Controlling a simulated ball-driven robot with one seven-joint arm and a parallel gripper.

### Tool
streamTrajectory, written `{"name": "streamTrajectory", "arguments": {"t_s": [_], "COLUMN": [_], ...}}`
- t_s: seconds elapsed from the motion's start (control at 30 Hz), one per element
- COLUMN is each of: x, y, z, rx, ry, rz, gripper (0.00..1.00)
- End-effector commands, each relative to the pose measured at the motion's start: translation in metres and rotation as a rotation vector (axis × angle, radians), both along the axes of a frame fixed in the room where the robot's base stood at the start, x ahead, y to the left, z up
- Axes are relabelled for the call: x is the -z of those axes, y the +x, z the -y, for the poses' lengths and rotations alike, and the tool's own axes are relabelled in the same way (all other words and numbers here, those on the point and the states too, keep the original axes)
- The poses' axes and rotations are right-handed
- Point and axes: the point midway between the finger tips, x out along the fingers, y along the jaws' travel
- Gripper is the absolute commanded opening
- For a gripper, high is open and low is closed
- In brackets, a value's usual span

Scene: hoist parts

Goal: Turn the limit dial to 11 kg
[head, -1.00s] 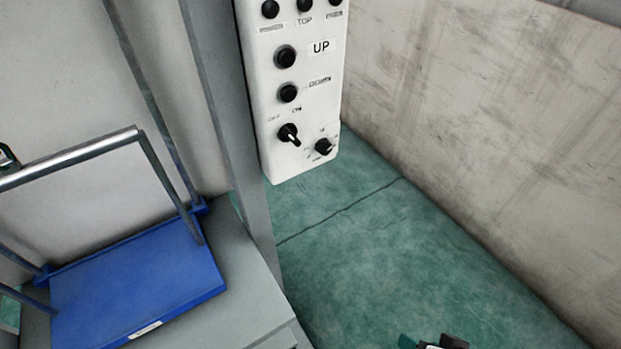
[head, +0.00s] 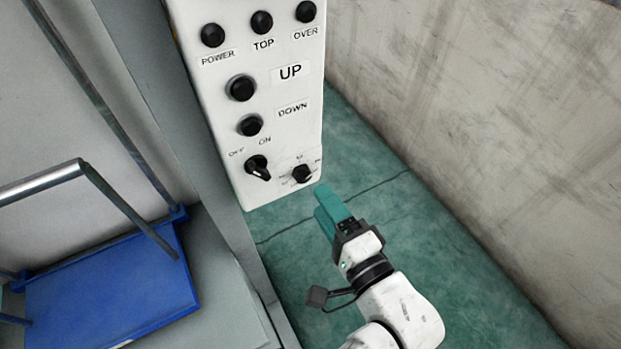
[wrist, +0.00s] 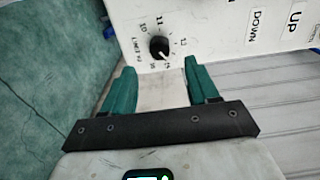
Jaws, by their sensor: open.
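The limit dial (head: 302,173) is a small black knob at the lower right of the white control panel (head: 225,190) in the head view. In the wrist view the dial (wrist: 159,47) sits beyond the fingers, with numbers around it, among them 10, 11 and 12. Its white pointer mark faces down and right in that view, away from the 11. My gripper (head: 328,203) has teal fingers and is just below and right of the dial. In the wrist view my gripper (wrist: 160,78) is open and empty, its fingers apart, with the dial ahead of the gap and untouched.
An OFF/ON switch (head: 257,168) is left of the dial, with DOWN (head: 250,125) and UP (head: 241,88) buttons above. A grey post stands left of the panel, beside a blue platform (head: 110,285). A concrete wall (head: 480,110) is right; green floor is clear between.

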Motion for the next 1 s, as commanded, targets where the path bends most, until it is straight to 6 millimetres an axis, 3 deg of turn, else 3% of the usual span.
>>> {"name": "streamTrajectory", "arguments": {"t_s": [0.3,0.73,1.0], "x": [-0.001,0.000,0.000], "y": [0.040,0.049,0.049], "z": [-0.027,-0.033,-0.033], "rx": [0.000,0.001,0.001], "ry": [-0.003,-0.004,-0.004], "rz": [0.001,0.000,0.000], "gripper": [0.59,0.59,0.35]}}
